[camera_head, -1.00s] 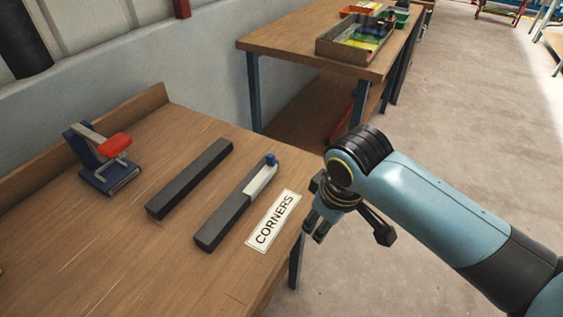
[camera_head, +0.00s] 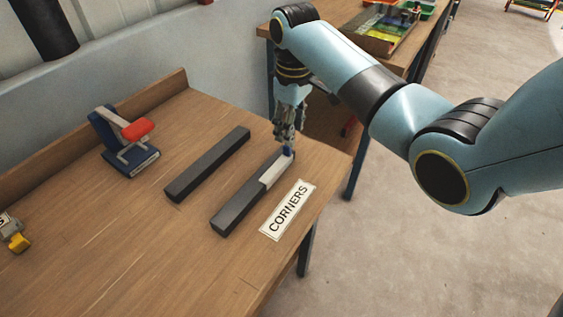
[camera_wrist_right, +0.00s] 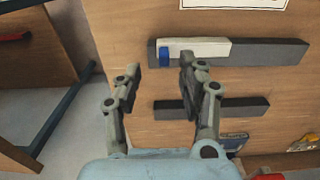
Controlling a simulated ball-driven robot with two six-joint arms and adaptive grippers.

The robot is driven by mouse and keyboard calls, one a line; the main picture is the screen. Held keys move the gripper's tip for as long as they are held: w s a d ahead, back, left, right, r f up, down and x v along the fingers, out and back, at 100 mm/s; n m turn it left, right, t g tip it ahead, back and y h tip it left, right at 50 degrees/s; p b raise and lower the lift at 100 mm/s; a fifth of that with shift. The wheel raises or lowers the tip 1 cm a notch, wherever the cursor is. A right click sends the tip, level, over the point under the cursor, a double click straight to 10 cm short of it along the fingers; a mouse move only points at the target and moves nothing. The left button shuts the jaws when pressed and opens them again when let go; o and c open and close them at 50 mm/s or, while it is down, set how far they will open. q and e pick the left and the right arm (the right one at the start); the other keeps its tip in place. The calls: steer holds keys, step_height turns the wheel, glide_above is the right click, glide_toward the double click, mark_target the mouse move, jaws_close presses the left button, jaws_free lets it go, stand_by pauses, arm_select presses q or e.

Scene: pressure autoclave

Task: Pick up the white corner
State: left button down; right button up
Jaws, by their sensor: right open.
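The white corner (camera_head: 274,173) sits at the far end of a long dark grey bar-shaped holder (camera_head: 234,209) on the wooden table, beside a small blue piece (camera_head: 288,152). In the right wrist view the white corner (camera_wrist_right: 203,47) lies along the holder, with the blue piece (camera_wrist_right: 165,57) at its left end. My right gripper (camera_head: 285,140) points down over that end of the holder, close to the blue piece. In the right wrist view its fingers (camera_wrist_right: 160,69) are apart with nothing between them; I cannot tell the exact height. My left gripper is not in view.
A CORNERS label (camera_head: 288,209) lies beside the holder. A second dark bar (camera_head: 208,164) is parallel to it. A blue device with a red handle (camera_head: 128,142) stands behind, and a yellow item (camera_head: 18,242) at the left edge. The front tabletop is clear.

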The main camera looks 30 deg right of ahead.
mark_target(290, 148)
steer(key=f, duration=0.5)
steer(key=shift+s+a+f, duration=0.15)
steer(key=shift+a+f, duration=0.1)
steer(key=shift+f, duration=0.15)
jaws_close()
